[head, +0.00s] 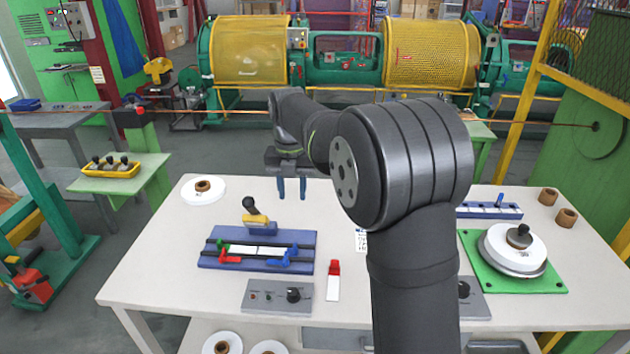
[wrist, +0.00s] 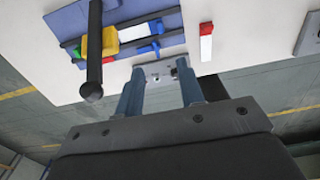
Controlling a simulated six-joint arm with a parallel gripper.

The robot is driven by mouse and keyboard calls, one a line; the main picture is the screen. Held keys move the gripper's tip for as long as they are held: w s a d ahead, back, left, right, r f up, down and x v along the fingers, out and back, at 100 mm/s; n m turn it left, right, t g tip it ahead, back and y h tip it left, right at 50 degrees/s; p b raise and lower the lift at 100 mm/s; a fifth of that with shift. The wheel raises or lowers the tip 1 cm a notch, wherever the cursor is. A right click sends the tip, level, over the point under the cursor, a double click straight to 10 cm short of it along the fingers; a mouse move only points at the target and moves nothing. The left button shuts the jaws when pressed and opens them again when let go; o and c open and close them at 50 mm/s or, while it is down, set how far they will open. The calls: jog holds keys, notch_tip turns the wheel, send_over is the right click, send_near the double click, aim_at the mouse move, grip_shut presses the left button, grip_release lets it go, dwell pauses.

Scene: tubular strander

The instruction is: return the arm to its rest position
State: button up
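My gripper (head: 291,188) hangs above the back part of the white table in the head view, with its two blue fingers apart. In the wrist view the two blue fingers (wrist: 160,93) are also apart, with nothing between them. My dark grey arm covers the middle right of the head view and hides part of the table. A blue fixture (head: 257,250) with red, green and blue clamps and a yellow block with a black knob stands on the table, in front of and left of the gripper. The gripper appears clear of it.
A grey control box (head: 278,298) and a red-and-white piece (head: 333,281) lie at the front. A white spool (head: 203,190) lies at the back left. A green plate (head: 548,280) with a round white stack is at the right. The yellow-and-green strander (head: 250,50) stands behind.

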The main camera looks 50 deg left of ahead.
aim_at(295, 245)
jog(key=shift+f, duration=0.1)
notch_tip(295, 245, down, 17)
jog(key=shift+f, duration=0.15)
jog(key=shift+r, duration=0.4)
dwell(0.5)
